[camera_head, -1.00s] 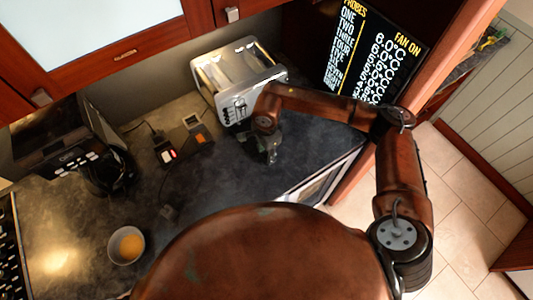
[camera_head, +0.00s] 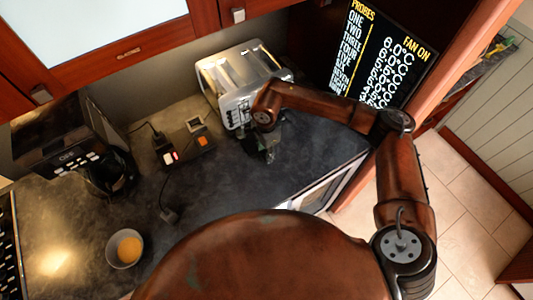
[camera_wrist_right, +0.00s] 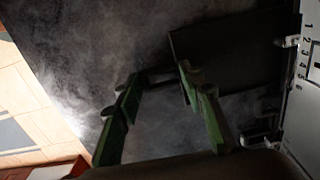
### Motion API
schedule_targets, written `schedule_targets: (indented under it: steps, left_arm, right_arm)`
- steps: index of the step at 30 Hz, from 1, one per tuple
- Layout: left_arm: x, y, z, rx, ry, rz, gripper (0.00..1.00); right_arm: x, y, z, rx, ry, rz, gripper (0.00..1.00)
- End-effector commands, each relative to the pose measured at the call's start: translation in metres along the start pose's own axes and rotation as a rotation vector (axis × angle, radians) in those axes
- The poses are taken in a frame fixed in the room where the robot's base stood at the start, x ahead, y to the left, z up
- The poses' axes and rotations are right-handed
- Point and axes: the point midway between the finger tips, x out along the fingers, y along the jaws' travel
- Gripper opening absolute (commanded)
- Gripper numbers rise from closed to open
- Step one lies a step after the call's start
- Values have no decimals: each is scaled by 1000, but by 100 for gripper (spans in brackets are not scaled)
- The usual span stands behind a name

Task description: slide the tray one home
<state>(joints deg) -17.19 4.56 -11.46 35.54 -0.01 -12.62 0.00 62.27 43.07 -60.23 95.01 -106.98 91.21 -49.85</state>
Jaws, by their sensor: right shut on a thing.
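The tray (camera_wrist_right: 230,50) shows in the right wrist view as a flat dark plate beside the toaster. The toaster (camera_head: 243,85) stands against the back wall; its silver side (camera_wrist_right: 304,100) is at the right of the wrist view. My right gripper (camera_head: 268,153) is low over the counter in front of the toaster. In the wrist view its two green fingers (camera_wrist_right: 158,88) are at the tray's near edge, shut on a thin dark piece there. The tray is too dark to make out in the head view. My left gripper is not in view.
A bowl with orange contents (camera_head: 124,248) sits at the lower left of the dark counter (camera_head: 220,190). A coffee maker (camera_head: 80,150) and sockets (camera_head: 185,150) are at the left. A black display board (camera_head: 378,55) stands right of the toaster.

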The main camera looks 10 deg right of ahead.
Motion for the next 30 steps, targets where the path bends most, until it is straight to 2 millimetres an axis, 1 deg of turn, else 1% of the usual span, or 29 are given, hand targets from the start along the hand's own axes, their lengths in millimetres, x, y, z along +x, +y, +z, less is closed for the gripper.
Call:
schedule_targets:
  steps: [11, 30]
  left_arm:
    - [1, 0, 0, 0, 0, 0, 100]
    - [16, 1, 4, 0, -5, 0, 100]
  right_arm:
    - [0, -2, 0, 0, 0, -1, 0]
    - [1, -25, 0, 0, 0, -1, 0]
